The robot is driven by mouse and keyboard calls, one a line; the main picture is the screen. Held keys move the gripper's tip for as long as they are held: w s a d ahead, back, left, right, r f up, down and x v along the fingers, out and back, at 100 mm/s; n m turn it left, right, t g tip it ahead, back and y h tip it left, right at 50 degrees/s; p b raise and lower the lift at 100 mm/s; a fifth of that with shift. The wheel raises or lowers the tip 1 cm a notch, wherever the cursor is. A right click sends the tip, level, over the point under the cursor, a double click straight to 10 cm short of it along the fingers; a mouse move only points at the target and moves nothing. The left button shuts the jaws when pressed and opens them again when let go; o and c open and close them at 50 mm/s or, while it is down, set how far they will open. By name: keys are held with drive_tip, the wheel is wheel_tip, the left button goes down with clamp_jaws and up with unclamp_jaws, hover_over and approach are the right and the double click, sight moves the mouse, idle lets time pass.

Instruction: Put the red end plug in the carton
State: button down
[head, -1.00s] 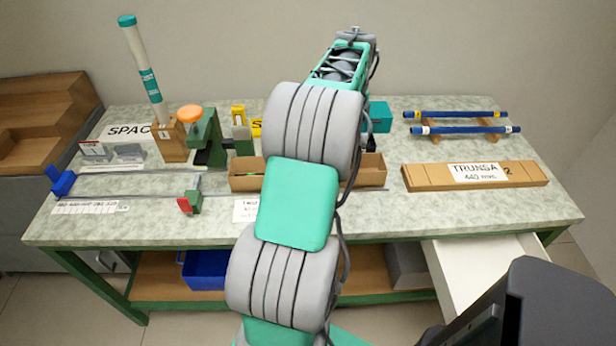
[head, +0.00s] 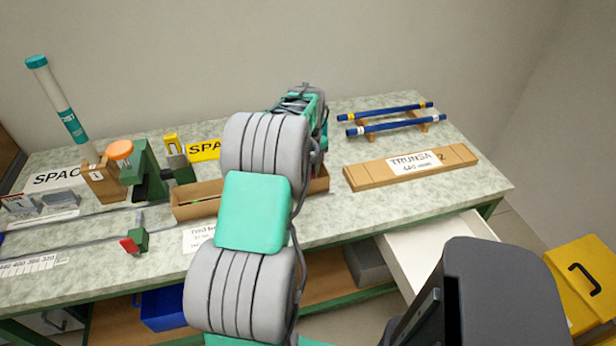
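I cannot make out a loose red end plug in the head view. A long, flat brown carton (head: 355,180) labelled TRUNSA lies on the right part of the bench, apparently closed. An open cardboard box (head: 190,207) stands at mid-bench, partly hidden behind my arm, so most of its contents do not show. My gripper is hidden beyond my raised arm, which reaches over the bench, so its fingers and anything in them cannot be seen.
Two blue rods (head: 390,121) rest on wooden supports at the back right. A white drawer (head: 440,250) is open in front. A yellow case (head: 585,285) is at lower right.

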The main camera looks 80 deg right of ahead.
drive_tip(key=shift+f, duration=0.1)
drive_tip(key=shift+f, duration=0.15)
drive_tip(key=c, duration=1.2)
unclamp_jaws()
drive_tip(key=shift+o, duration=0.2)
